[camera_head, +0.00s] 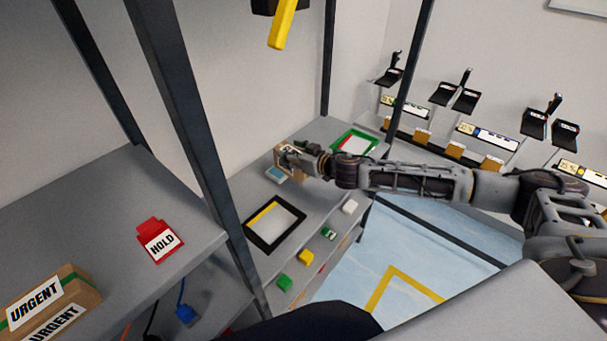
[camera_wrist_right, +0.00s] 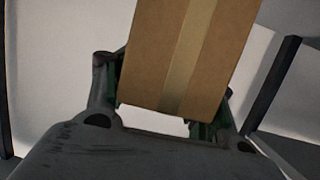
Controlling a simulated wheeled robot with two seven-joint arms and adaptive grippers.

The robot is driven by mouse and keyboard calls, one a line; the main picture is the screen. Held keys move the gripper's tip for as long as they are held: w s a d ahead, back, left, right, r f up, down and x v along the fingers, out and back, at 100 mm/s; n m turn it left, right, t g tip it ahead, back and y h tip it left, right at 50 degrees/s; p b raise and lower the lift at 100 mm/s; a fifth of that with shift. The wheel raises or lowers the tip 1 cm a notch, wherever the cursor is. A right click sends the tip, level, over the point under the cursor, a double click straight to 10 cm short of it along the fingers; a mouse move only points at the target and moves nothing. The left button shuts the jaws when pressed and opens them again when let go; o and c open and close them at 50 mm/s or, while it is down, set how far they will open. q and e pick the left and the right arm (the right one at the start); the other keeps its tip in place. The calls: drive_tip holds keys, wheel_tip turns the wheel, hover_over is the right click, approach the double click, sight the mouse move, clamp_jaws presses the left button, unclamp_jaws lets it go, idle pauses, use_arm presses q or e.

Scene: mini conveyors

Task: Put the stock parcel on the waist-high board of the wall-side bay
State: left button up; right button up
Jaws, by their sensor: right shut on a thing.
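My right gripper (camera_head: 300,160) reaches in from the right over the shelf board (camera_head: 236,200) of the far bay. It is shut on a brown cardboard parcel (camera_head: 288,154), partly hidden behind the fingers. In the right wrist view the parcel (camera_wrist_right: 186,50) fills the space between the fingers (camera_wrist_right: 165,115) and shows a paler tape strip. Whether the parcel touches the board, I cannot tell. My left gripper is not in view.

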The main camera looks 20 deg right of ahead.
drive_tip(key=w+d, duration=0.3)
drive_tip(key=d, duration=0.9)
drive_tip(key=shift+w+r+n+y, duration=0.3)
drive_tip(key=shift+r+n+y, duration=0.1)
idle(0.6)
drive_tip(key=shift+d, duration=0.25)
drive_tip(key=shift+d+f, duration=0.15)
drive_tip(key=shift+d, duration=0.3)
drive_tip(key=shift+d, duration=0.2)
drive_tip(key=shift+w+d+f, duration=0.1)
drive_tip(key=shift+d+f, duration=0.1)
drive_tip(key=shift+d, duration=0.75)
drive_tip(key=shift+f, duration=0.15)
